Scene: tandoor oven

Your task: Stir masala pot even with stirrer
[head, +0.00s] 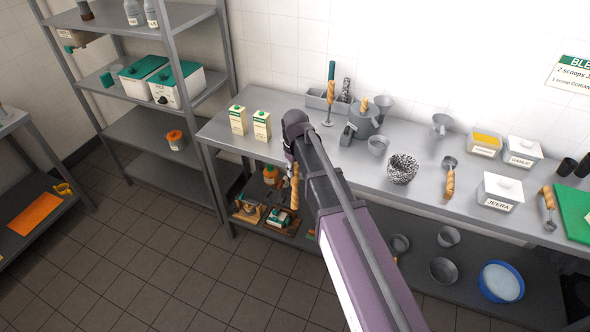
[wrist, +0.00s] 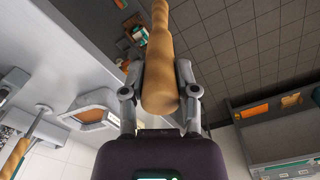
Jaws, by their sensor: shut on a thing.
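My gripper (wrist: 160,72) is shut on a turned wooden handle (wrist: 161,50), probably the stirrer's. In the head view this handle (head: 294,188) hangs in front of the counter's left part, below my arm's end, and its working end cannot be made out. A grey metal pot (head: 363,127) stands on the counter towards the back wall. A black-and-white speckled bowl (head: 403,170) stands to its right, nearer the front edge. I cannot tell which one is the masala pot, and neither one's contents show clearly. My gripper is left of both and apart from them.
The steel counter (head: 470,208) also holds two cartons (head: 250,123), a grey utensil holder (head: 318,99), a ladle (head: 449,182) and a JEERA tub (head: 500,192). A lower shelf carries metal bowls and a blue-rimmed bowl (head: 501,282). A shelving rack (head: 160,125) stands left; the tiled floor is clear.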

